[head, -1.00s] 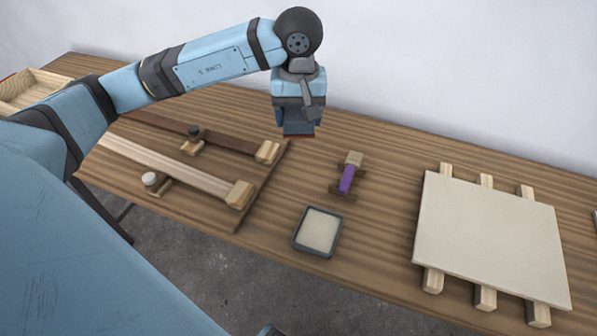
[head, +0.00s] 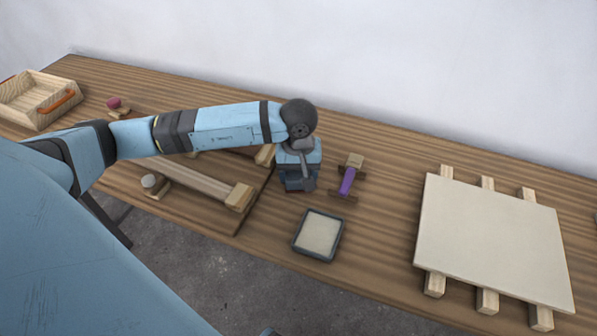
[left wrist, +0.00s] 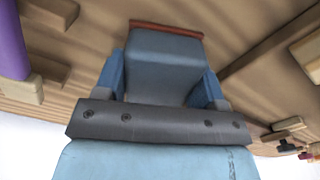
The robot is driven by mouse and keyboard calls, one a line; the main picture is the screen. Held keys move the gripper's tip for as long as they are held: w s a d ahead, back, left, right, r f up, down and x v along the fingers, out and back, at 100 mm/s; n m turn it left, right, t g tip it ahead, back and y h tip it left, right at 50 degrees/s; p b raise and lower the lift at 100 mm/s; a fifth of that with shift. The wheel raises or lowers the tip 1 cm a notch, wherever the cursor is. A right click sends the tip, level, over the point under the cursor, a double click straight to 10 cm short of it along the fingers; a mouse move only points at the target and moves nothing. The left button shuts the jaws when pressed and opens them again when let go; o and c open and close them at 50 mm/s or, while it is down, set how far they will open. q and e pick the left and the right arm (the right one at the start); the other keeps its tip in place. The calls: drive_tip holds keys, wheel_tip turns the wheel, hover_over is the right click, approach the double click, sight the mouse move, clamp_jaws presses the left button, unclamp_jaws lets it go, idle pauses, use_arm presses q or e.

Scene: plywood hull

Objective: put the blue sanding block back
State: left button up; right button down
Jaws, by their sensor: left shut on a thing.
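The blue sanding block (left wrist: 165,65) is blue-grey with a reddish-brown edge at its far end. It sits between the two fingers of my left gripper (left wrist: 163,84) in the left wrist view. In the head view my left gripper (head: 299,172) points down and is shut on the block (head: 295,185), low over the bench between the clamps and a purple-handled tool. Whether the block touches the bench cannot be told. A shallow dark-rimmed tray (head: 297,244) with a pale inside lies nearer the front edge. My right gripper is not in view.
The purple-handled tool (head: 347,181) lies just right of my left gripper. Wooden bar clamps (head: 196,181) lie to the left. A pale panel (head: 492,240) rests on wooden strips at the right. A wooden crate (head: 32,112) stands far left. Bench behind the tool is clear.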

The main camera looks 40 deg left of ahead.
use_arm(q)
drive_tip(key=o, duration=0.5)
drive_tip(key=shift+f, duration=0.15)
drive_tip(key=shift+c, duration=0.2)
drive_tip(key=o, duration=0.4)
drive_tip(key=shift+o, duration=0.2)
drive_tip(key=shift+r, duration=0.45)
wheel_tip(320, 180, up, 12)
drive_tip(key=shift+f, duration=0.2)
